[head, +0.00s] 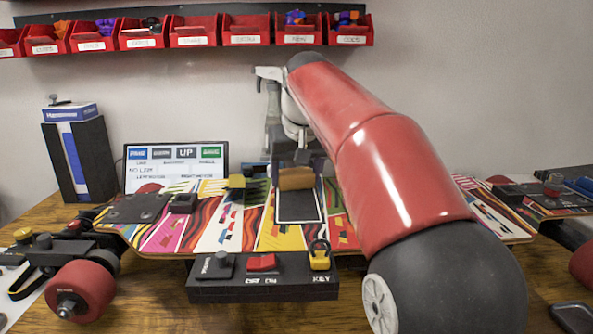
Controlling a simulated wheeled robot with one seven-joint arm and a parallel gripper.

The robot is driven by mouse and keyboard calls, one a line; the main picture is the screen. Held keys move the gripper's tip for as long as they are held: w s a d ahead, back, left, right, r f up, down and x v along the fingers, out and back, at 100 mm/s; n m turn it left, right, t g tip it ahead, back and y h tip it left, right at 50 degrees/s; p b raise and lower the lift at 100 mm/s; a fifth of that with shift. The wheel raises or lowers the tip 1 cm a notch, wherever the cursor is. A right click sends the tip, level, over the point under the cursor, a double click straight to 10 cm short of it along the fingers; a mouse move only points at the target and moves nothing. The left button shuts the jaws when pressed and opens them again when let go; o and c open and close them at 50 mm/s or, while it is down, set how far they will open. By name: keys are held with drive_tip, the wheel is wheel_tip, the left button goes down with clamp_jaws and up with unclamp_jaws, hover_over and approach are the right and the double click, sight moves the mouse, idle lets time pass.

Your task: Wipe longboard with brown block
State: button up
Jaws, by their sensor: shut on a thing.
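The longboard (205,237) lies across the bench, with a bright striped graphic on its upper face. A black patch with a pale outline (297,208) lies near the middle of the board. The brown block (296,178) is at the far end of this patch. My gripper (297,163) points down from behind and is shut on the block. Whether the block touches the board is hard to tell. My red arm comes in from the right and hides part of the board's right half.
A black control box (262,288) with a red switch and yellow key stands in front of the board. A screen (176,167) and a black-and-blue box (78,155) stand behind. Red bins (246,30) hang on the wall. A red wheel (82,292) is at left.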

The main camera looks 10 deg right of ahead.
drive_tip(key=shift+f, duration=0.15)
wheel_tip(320, 180, up, 2)
drive_tip(key=shift+r+p, duration=0.2)
drive_tip(key=shift+p, duration=0.6)
drive_tip(key=shift+r, duration=1.85)
drive_tip(key=shift+w+r, duration=0.1)
drive_tip(key=shift+r, duration=1.4)
drive_tip(key=shift+s, duration=0.2)
